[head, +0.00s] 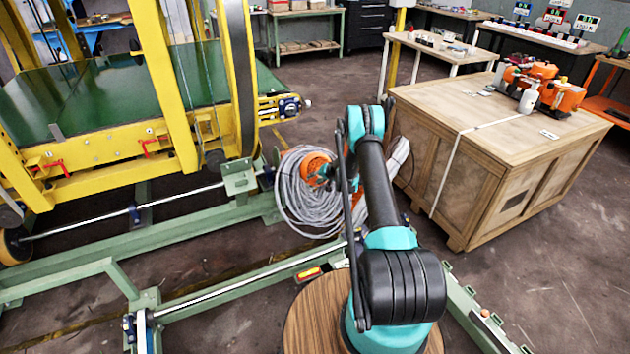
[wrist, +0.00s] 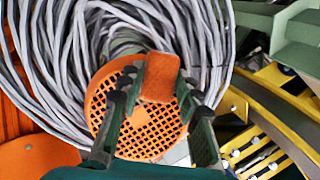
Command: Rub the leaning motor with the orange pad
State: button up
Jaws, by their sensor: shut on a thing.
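The leaning motor (wrist: 138,125) shows an orange round cover with a grid of holes in the wrist view. It stands tilted beside the grey cable coil, and its orange end (head: 314,166) also shows in the head view. My gripper (wrist: 160,82) is shut on the orange pad (wrist: 158,88), a small rounded block between the two dark fingers. The pad is in front of the motor's grille and covers part of it. I cannot tell whether pad and motor touch. In the head view the pad and fingertips are hidden behind my arm.
A large coil of grey cable (head: 297,198) lies around the motor. Green rails (head: 215,225) and a yellow frame (head: 175,90) are at left. A wooden crate (head: 480,150) with orange machines on top (head: 540,85) stands at right. Open floor lies front right.

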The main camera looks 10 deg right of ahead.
jog(key=shift+w+f, duration=0.1)
jog(key=shift+w, duration=0.05)
jog(key=shift+w+d, duration=1.1)
jog(key=shift+d, duration=2.35)
jog(key=shift+s+a, duration=0.35)
jog(key=shift+a, duration=0.85)
jog(key=shift+s+a, duration=0.4)
jog(key=shift+a, duration=0.8)
jog(key=shift+s+a, duration=0.35)
jog(key=shift+a, duration=0.85)
jog(key=s+d+r, duration=0.1)
jog(key=s+r, duration=0.2)
jog(key=s, duration=0.2)
jog(key=shift+d, duration=0.4)
jog(key=shift+s, duration=0.15)
